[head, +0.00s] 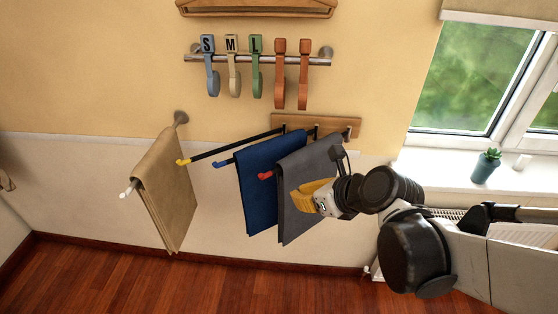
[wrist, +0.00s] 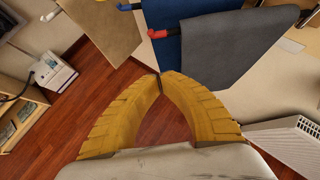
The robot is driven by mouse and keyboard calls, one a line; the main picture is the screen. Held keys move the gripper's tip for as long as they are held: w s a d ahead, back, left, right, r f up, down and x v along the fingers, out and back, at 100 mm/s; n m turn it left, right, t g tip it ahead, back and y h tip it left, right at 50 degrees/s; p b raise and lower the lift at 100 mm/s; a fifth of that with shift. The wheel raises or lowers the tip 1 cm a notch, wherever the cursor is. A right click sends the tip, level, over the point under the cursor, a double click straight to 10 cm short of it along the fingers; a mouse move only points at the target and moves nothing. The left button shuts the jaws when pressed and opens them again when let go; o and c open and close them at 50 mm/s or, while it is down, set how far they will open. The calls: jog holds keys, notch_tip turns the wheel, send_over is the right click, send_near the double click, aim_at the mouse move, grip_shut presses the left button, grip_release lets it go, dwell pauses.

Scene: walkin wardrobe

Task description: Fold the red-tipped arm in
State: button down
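The red-tipped arm (head: 265,175) sticks out from the wooden wall rail (head: 345,122), with a grey cloth (head: 300,165) draped over it. In the wrist view, its red tip (wrist: 157,33) shows at the top, with the grey cloth (wrist: 215,45) to its right. My gripper (head: 296,200) is in front of the grey cloth in the head view, to the right of and below the red tip. In the wrist view, its yellow fingers (wrist: 159,76) meet at their tips, with nothing between them. Any contact with the cloth cannot be told.
A blue cloth (head: 258,165) hangs on the blue-tipped arm (head: 222,163) just left. The yellow-tipped arm (head: 215,152) is bare. A tan cloth (head: 165,190) hangs on a white-tipped rod further left. A hook rail (head: 270,60) is above; a windowsill plant (head: 485,166) stands right.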

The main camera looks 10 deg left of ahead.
jog(key=w+a+r+b+x, duration=0.1)
jog(key=b+x, duration=0.3)
jog(key=x, duration=0.8)
jog(key=shift+w+a+r, duration=0.2)
jog(key=shift+w+r, duration=0.15)
jog(key=shift+r, duration=0.2)
